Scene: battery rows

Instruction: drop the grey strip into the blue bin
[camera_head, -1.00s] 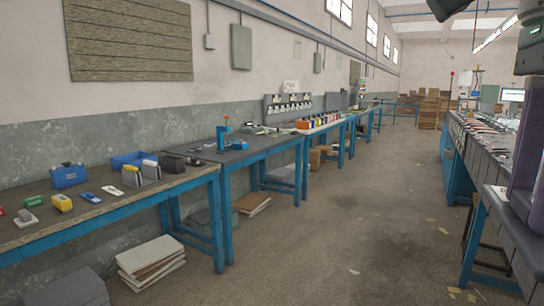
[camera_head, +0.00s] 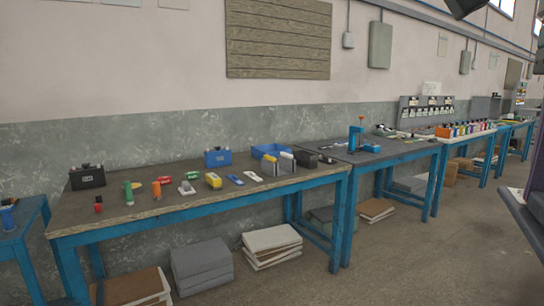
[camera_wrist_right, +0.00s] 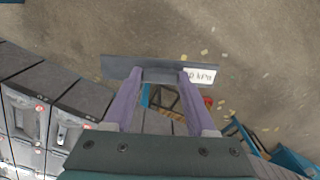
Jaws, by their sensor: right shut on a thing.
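The grey strip (camera_wrist_right: 118,67) is a flat, dark grey bar with a white printed label at its right end, seen in the right wrist view. My right gripper (camera_wrist_right: 160,77) has its two purple fingers shut on the strip, which it holds crosswise above the floor. The blue bin (camera_head: 263,155) is an open, shallow box at the back of the near wooden-topped bench in the head view. It is far from the strip, and its inside is mostly hidden. My left gripper is not in view.
The near bench (camera_head: 150,211) carries a blue battery box (camera_head: 217,158), a black battery (camera_head: 87,177), a grey holder (camera_head: 277,167) and several small coloured items. A darker-topped bench (camera_head: 388,152) adjoins it. Stacked boxes (camera_head: 201,265) lie underneath. The floor (camera_head: 420,265) in front is clear.

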